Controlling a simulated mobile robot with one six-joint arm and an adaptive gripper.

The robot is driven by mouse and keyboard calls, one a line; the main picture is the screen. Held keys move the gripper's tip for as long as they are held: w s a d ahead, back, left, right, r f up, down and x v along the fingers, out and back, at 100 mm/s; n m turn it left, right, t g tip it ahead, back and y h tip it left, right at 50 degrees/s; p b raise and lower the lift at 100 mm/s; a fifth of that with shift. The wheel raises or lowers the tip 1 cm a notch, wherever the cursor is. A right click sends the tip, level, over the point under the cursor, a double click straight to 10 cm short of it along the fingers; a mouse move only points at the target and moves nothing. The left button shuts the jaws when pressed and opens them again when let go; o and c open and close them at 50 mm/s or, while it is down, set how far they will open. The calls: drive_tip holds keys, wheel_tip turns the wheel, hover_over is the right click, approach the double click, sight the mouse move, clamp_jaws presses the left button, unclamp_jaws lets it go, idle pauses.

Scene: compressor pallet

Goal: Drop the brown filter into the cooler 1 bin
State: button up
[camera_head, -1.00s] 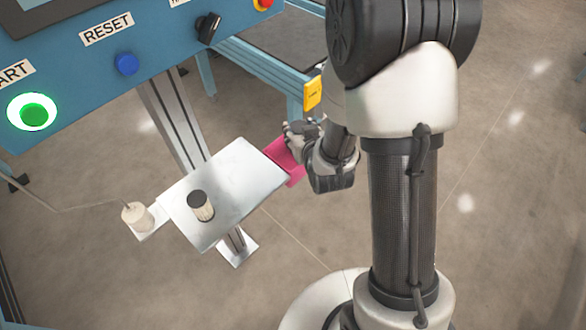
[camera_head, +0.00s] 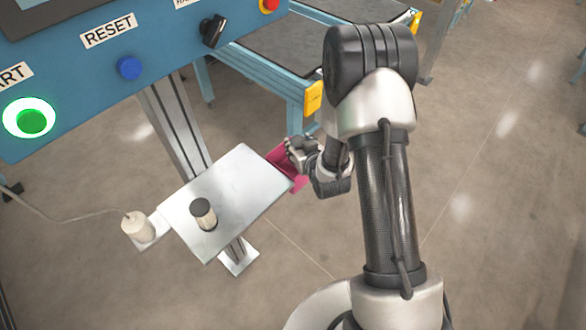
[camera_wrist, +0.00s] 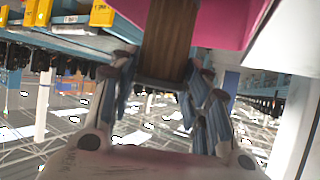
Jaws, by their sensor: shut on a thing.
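My gripper (camera_head: 298,152) is beside a pink bin (camera_head: 290,178) at the right edge of a metal plate. In the wrist view, my gripper's fingers (camera_wrist: 165,75) are shut on the brown filter (camera_wrist: 170,35), a brown ribbed piece reaching toward the top of the picture. The pink bin also shows in the wrist view (camera_wrist: 225,22), behind and around the upper part of the filter. I see no readable label on this bin, so I cannot tell whether it is the cooler 1 bin. The held filter is hidden in the head view.
A dark-topped, pale filter (camera_head: 203,214) stands on the metal plate (camera_head: 240,180). A white cylindrical piece (camera_head: 137,226) stands at the plate's left. A blue control panel (camera_head: 100,70) with a post is at upper left. A conveyor (camera_head: 310,55) stands behind. Floor at right is clear.

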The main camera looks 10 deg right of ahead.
drive_tip(key=shift+f, duration=0.45)
drive_tip(key=o, duration=1.1)
drive_tip(key=shift+o, duration=0.2)
drive_tip(key=v, duration=0.7)
drive_tip(key=shift+s+r, duration=0.15)
drive_tip(key=shift+s, duration=0.1)
